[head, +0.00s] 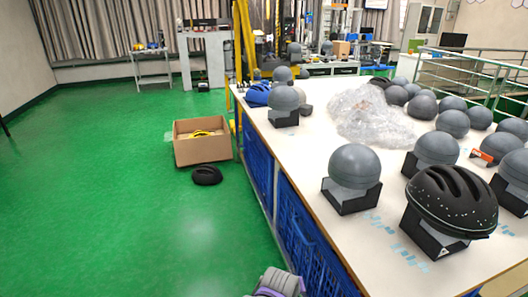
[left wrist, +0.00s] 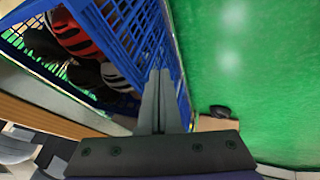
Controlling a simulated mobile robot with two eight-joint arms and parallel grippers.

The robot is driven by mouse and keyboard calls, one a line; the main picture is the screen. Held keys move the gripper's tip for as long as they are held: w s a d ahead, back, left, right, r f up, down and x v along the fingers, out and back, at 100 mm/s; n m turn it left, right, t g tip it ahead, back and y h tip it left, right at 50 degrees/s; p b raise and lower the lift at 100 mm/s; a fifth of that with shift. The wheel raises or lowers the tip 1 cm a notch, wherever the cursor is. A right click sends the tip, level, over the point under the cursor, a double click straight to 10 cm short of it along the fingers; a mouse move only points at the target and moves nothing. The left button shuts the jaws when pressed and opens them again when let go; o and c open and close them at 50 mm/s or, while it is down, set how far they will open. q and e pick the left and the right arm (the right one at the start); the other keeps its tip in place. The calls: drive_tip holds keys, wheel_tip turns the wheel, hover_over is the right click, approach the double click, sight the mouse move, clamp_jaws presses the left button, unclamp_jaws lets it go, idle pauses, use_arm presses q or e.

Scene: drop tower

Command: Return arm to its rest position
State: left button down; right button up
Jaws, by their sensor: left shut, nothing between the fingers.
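My left gripper (left wrist: 162,85) shows in the left wrist view with its fingers together and nothing between them. It is beside a blue crate (left wrist: 130,35) with red, white and dark helmets inside; I cannot tell whether it touches the crate. In the head view a grey and purple part of my arm shows at the bottom edge, left of the white table (head: 310,170); the fingers are not visible there. My right gripper is in neither view.
Grey head forms (head: 355,165) and a black helmet (head: 452,200) stand on the table, with clear plastic wrap (head: 370,115) behind. Blue crates (head: 300,225) sit under the table. A cardboard box (head: 200,152) and dark helmet (head: 207,175) are on the floor. The green floor (head: 100,200) at left is clear.

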use_arm(q)
drive_tip(key=s+a+r, duration=0.4)
drive_tip(key=s+a, duration=0.1)
drive_tip(key=a, duration=0.5)
drive_tip(key=s+a+f+m+g+y, duration=0.1)
drive_tip(key=s+a+y, duration=0.1)
drive_tip(key=s+a, duration=0.75)
drive_tip(key=s+a+m+y, duration=0.1)
drive_tip(key=s+a, duration=0.6)
drive_tip(key=s, duration=0.5)
wheel_tip(320, 180, up, 21)
drive_tip(key=w+p, duration=0.1)
drive_tip(key=p, duration=1.7)
drive_tip(key=shift+w+a+t+p, duration=0.15)
drive_tip(key=shift+a+t+p, duration=0.15)
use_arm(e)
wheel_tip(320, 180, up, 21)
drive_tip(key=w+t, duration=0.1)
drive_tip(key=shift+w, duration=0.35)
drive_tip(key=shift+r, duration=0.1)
